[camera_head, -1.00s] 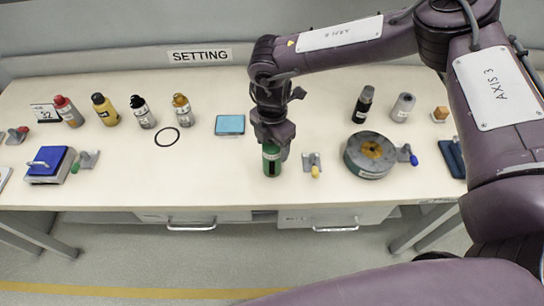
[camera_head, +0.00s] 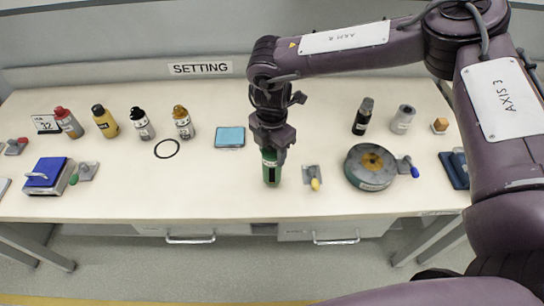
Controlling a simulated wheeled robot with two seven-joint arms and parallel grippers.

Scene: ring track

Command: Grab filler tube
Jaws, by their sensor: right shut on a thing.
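The filler tube (camera_head: 271,172) looks like a green upright cylinder near the front middle of the table. My right gripper (camera_head: 271,150) points down from above and is shut on its top, hiding the upper end. I cannot tell whether the tube's base touches the table. My left gripper is not in view.
On the table (camera_head: 220,185), a yellow-tipped clamp (camera_head: 313,178) and a round grey disc (camera_head: 370,166) stand to the right of the tube. A blue pad (camera_head: 230,137) and a black ring (camera_head: 167,148) lie to the left. Several bottles (camera_head: 105,121) stand at the back left.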

